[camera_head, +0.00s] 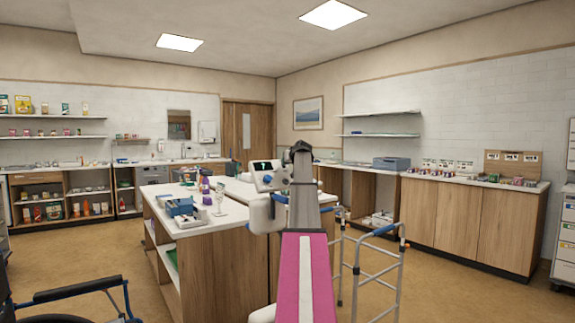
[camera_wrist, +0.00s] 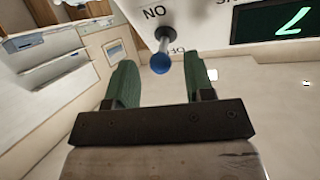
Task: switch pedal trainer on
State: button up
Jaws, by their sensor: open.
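A metal toggle lever (camera_wrist: 164,40) with a blue tip sticks out from the panel. A label reading "NO", apparently upside-down "ON", is beside its base; another label is partly hidden behind the tip. My gripper (camera_wrist: 160,62) is open and empty, its green fingers either side of the blue tip; contact cannot be told.
A white-topped counter (camera_head: 178,232) with boxes and bottles stands left of my arm. A walking frame (camera_head: 372,262) stands to the right, and a wheelchair (camera_head: 75,292) at lower left. Open floor lies between the walking frame and the right-hand cabinets (camera_head: 470,225).

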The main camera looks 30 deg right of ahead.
jog(key=shift+x, duration=1.25)
grip_shut()
jog(key=shift+s+f+t, duration=0.25)
jog(key=shift+f+t, duration=0.05)
jog(key=shift+t, duration=0.5)
jog(key=shift+f+m+t, duration=0.3)
jog(key=shift+m+t, duration=0.1)
jog(key=shift+t, duration=0.8)
grip_release()
jog(key=shift+s, duration=0.15)
